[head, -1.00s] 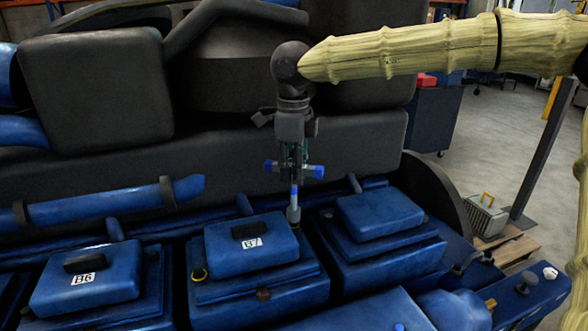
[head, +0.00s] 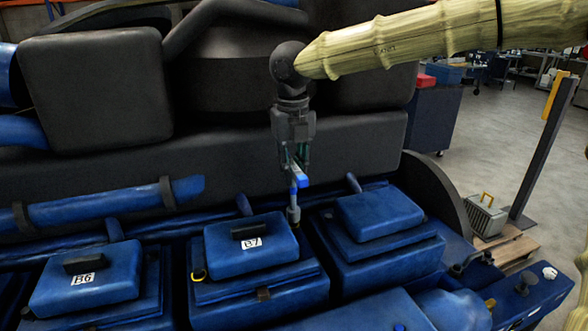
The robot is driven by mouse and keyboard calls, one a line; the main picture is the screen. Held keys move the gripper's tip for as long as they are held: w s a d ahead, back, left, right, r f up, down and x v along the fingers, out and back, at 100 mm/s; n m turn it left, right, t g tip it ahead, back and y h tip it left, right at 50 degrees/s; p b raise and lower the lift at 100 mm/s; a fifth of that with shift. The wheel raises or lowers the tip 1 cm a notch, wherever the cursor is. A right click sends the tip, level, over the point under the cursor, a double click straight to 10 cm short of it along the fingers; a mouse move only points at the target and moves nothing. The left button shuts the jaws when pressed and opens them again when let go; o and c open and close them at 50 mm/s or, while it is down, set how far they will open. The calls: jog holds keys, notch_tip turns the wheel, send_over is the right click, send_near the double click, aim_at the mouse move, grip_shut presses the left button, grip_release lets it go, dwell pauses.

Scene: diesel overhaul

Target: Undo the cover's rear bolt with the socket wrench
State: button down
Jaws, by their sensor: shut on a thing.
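The cover marked B7 (head: 268,262) is a blue box lid with a black handle in the middle of the head view. My gripper (head: 295,160) points down above its rear right corner. It is shut on the socket wrench (head: 293,198), which stands upright with a blue-ended cross handle. One blue end faces the camera just under the fingers. The grey socket at the wrench's lower end sits at the cover's rear edge, where it hides the rear bolt. I cannot tell whether the bolt is loose. A brownish bolt (head: 263,294) shows at the cover's front edge.
Cover B6 (head: 85,295) lies to the left and an unmarked blue cover (head: 380,216) to the right, both close by. The dark engine body (head: 110,160) rises behind. Open floor (head: 480,140) lies at right.

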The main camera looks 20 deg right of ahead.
jog(key=m, duration=1.1)
jog(key=shift+m+b, duration=0.3)
jog(key=shift+r, duration=0.1)
jog(key=shift+f, duration=0.2)
jog(key=shift+f, duration=0.7)
jog(key=shift+r, duration=0.1)
